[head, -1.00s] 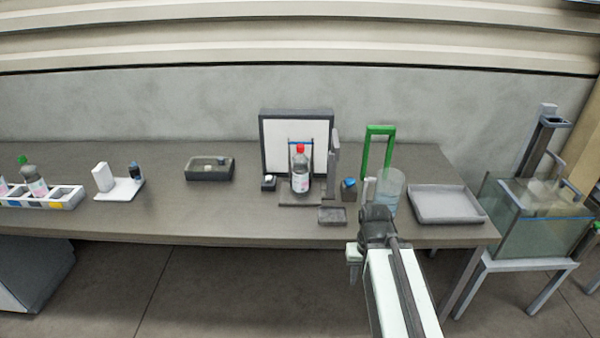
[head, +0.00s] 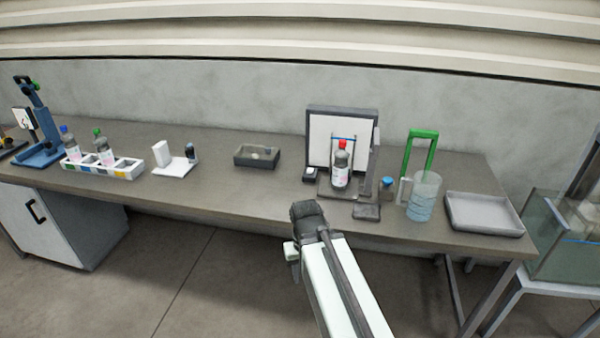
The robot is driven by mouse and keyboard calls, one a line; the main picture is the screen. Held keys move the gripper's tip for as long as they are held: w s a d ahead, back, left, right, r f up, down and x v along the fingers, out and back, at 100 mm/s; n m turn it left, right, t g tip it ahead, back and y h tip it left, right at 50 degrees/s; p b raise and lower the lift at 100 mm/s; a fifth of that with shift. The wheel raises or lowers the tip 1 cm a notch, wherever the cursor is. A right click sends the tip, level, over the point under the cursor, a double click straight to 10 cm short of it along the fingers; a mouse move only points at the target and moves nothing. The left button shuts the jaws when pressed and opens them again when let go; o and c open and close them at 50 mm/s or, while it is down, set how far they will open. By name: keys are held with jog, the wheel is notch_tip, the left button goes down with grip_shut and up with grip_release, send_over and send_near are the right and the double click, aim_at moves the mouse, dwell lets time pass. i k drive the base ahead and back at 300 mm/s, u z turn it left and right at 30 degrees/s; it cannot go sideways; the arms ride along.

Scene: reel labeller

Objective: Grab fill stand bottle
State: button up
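The bottle (head: 340,170) with a red cap and a pink-and-white label stands upright on the fill stand (head: 330,191), in front of a white panel with a dark frame (head: 322,137). A thin blue bar crosses at its cap. My gripper (head: 306,212) is at the far end of my white arm, in front of the table's front edge and to the lower left of the bottle. It appears clear of the bottle. Its fingers cannot be made out, so its opening is not visible.
Right of the stand are a small blue-capped bottle (head: 387,184), a clear beaker (head: 423,200), a green frame (head: 420,135) and a grey tray (head: 484,214). Left are a dark box (head: 257,156), a white scale (head: 175,166) and a bottle rack (head: 128,172).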

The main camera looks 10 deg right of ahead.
aim_at(340, 170)
jog(key=u, duration=3.05)
jog(key=k, duration=2)
jog(key=z, duration=1.1)
jog(key=i, duration=1.7)
jog(key=u, duration=0.1)
